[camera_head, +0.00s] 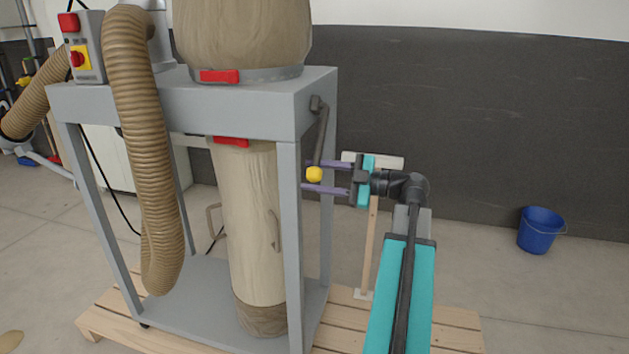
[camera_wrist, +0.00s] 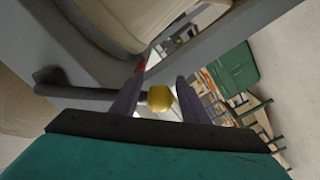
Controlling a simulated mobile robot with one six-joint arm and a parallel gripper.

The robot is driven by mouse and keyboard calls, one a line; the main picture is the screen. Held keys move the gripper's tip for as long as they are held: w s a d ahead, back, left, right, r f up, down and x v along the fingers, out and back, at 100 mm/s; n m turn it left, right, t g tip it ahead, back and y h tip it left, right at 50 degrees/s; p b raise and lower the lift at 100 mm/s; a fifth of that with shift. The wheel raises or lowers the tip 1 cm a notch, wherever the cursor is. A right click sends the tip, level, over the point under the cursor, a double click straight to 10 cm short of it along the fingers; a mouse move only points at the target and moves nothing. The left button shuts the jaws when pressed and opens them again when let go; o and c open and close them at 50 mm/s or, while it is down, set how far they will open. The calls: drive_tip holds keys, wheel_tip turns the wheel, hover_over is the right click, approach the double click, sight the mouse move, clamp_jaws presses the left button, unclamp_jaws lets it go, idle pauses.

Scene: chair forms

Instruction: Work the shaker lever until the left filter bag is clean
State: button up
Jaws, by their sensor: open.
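The shaker lever (camera_head: 322,135) is a dark bar hanging from a pivot on the right end of the grey frame, with a yellow knob (camera_head: 315,174) at its lower end. My gripper (camera_head: 313,175) is open, its purple fingers one above and one below the knob. In the wrist view the knob (camera_wrist: 159,98) sits between the fingers, with a visible gap to the right one; contact on the left is unclear. A beige bag (camera_head: 243,35) stands above the frame, its top cut off. Another beige bag (camera_head: 255,215) hangs below, darker at its bottom. Which is the left filter bag is unclear.
The grey frame (camera_head: 190,103) stands on a wooden pallet (camera_head: 105,315). A ribbed hose (camera_head: 140,110) hangs at its left, beside a switch box (camera_head: 84,55). A blue bucket (camera_head: 541,229) stands at the right by the dark wall.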

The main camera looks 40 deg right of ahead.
drive_tip(key=shift+w+d+f, duration=0.1)
drive_tip(key=shift+d+f, duration=0.05)
drive_tip(key=shift+f, duration=0.05)
drive_tip(key=w+d+f+b, duration=0.1)
drive_tip(key=d+f+b, duration=0.1)
drive_tip(key=b, duration=0.1)
drive_tip(key=w+d+b, duration=0.1)
drive_tip(key=d, duration=0.1)
drive_tip(key=shift+w+d+f+b, duration=0.1)
drive_tip(key=shift+w+f+b, duration=0.2)
drive_tip(key=shift+f+b, duration=0.1)
drive_tip(key=shift+f, duration=0.1)
drive_tip(key=w+d+b, duration=0.1)
drive_tip(key=d+f+b, duration=0.1)
drive_tip(key=d, duration=0.1)
drive_tip(key=w+d+f+b, duration=0.1)
drive_tip(key=b, duration=0.1)
drive_tip(key=shift+w+d+f, duration=0.15)
drive_tip(key=shift+w+f, duration=0.05)
drive_tip(key=shift+w, duration=0.15)
idle(0.4)
drive_tip(key=o, duration=0.4)
